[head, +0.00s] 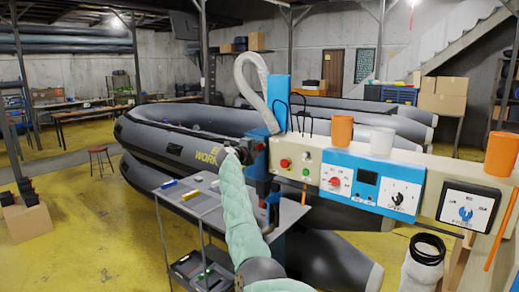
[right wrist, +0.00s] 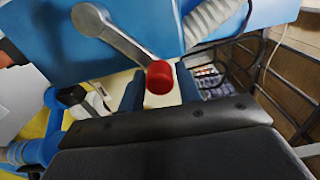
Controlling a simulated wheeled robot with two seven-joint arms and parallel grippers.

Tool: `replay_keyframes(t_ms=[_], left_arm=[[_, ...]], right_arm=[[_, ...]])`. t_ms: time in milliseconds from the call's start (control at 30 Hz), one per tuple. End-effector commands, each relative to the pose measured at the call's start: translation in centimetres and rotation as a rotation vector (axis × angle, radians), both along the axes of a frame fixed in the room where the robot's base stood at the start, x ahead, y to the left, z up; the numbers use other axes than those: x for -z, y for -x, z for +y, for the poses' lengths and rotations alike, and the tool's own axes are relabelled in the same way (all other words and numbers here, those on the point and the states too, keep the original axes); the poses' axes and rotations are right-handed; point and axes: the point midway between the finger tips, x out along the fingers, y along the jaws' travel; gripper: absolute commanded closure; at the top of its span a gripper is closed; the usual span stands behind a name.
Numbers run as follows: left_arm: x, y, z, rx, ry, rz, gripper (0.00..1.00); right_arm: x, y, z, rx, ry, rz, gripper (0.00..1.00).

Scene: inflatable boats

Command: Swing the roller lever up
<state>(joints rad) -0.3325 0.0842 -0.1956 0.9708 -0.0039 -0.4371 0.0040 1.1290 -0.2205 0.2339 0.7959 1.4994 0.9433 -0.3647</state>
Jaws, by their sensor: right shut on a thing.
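In the right wrist view, the roller lever is a grey metal arm (right wrist: 115,35) on a blue machine housing (right wrist: 60,45). It slopes down to the right and ends in a red knob (right wrist: 160,77). My right gripper (right wrist: 159,90) is shut on this red knob, with one dark finger on each side. In the head view my right gripper (head: 243,153) is at the left end of the control beam, beside the blue machine column (head: 277,100). The lever is too small and covered to make out there. My left gripper is not in view.
The cream beam carries a blue control panel (head: 370,186), orange cups (head: 341,130) and a white cup (head: 382,141). A grey side table (head: 205,205) with small items stands left of my arm. Inflatable boats (head: 165,145) lie behind. Yellow floor at left is mostly clear.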

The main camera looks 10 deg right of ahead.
Motion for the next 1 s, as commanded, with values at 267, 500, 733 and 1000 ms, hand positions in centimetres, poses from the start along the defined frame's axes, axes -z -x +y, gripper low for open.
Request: replay_keyframes(t_ms=[267,500,733,1000], left_arm=[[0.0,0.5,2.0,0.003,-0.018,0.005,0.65],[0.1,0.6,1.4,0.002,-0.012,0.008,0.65],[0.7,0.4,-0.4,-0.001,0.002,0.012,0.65],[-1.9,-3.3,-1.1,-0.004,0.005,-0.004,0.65]], right_arm=[[-0.7,-0.1,0.4,-0.008,0.003,-0.008,0.52],[-0.5,-0.1,0.3,-0.006,0.002,-0.006,0.52],[0.0,0.6,1.4,-0.007,-0.001,-0.005,0.52],[0.0,2.8,4.2,-0.007,0.0,-0.005,0.52]])
